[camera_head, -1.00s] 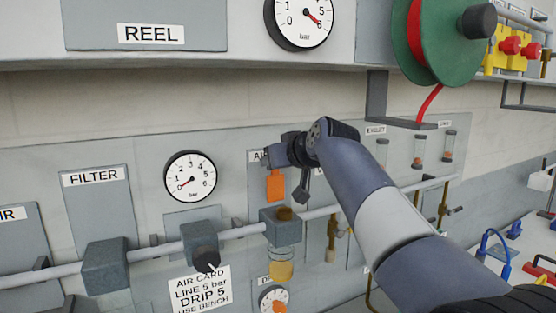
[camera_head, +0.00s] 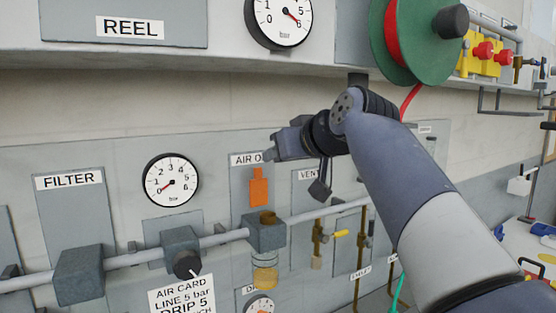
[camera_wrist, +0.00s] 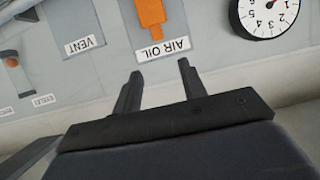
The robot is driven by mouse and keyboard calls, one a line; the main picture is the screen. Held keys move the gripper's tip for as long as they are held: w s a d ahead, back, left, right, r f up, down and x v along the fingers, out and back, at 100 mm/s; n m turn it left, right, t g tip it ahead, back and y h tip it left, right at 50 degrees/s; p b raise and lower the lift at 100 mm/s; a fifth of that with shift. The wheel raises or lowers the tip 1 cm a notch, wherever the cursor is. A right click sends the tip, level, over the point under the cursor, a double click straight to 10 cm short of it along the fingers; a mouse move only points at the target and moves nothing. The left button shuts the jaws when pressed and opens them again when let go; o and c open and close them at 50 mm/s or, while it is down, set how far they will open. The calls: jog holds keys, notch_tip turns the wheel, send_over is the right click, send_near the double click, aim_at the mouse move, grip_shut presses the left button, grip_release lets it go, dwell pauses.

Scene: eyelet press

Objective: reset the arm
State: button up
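My gripper (camera_wrist: 160,82) shows in the wrist view with its two fingers apart and nothing between them. In the head view my gripper (camera_head: 272,149) is seen side-on at the end of my raised arm, in front of the panel near the AIR OIL label. The orange tag (camera_head: 258,187) hangs on the panel below that label, apart from my gripper. The orange tag also shows upside down in the wrist view (camera_wrist: 151,16), beyond the fingertips.
A pipe with a grey block (camera_head: 266,232) and an oil bowl (camera_head: 265,274) runs below my gripper. A gauge (camera_head: 171,181) is to the left. The green reel (camera_head: 425,30) hangs close above my arm. The VENT panel (camera_head: 312,205) is behind my wrist.

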jog(key=shift+w, duration=0.1)
jog(key=p+x, duration=0.3)
jog(key=x, duration=0.7)
jog(key=shift+w+a+f, duration=0.15)
jog(key=shift+w+a, duration=0.05)
jog(key=shift+w, duration=0.1)
jog(key=shift+f, duration=0.15)
jog(key=shift+s+d, duration=0.1)
jog(key=shift+s, duration=0.05)
